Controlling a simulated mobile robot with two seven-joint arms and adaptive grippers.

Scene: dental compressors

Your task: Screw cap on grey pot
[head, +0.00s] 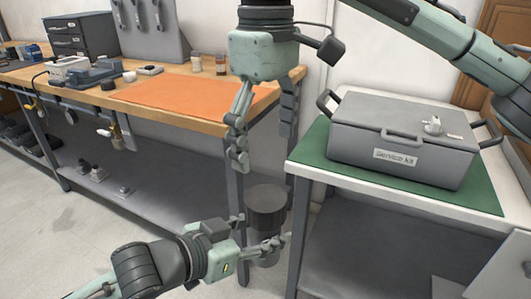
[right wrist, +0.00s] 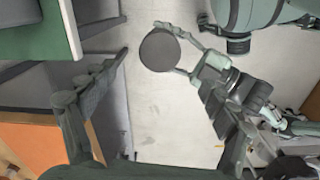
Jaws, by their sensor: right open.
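The grey pot (head: 266,246) is upright below the worktops, in the gap between the two tables. A wide dark round cap (head: 267,203) sits on its top; I cannot tell how tightly it is seated. My left gripper (head: 262,243) comes in from the lower left with its fingers closed around the pot's body. My right gripper (head: 263,150) points down above the cap, fingers spread wide, empty and apart from it. In the right wrist view, the cap's round top (right wrist: 160,51) shows between my right fingers, toward their far ends.
A wooden workbench (head: 186,76) with an orange mat (head: 180,94) and small items stands at left. At right, a grey service kit case (head: 395,140) sits on a green mat (head: 320,155) on a white table. The table edges lie close on both sides of the pot.

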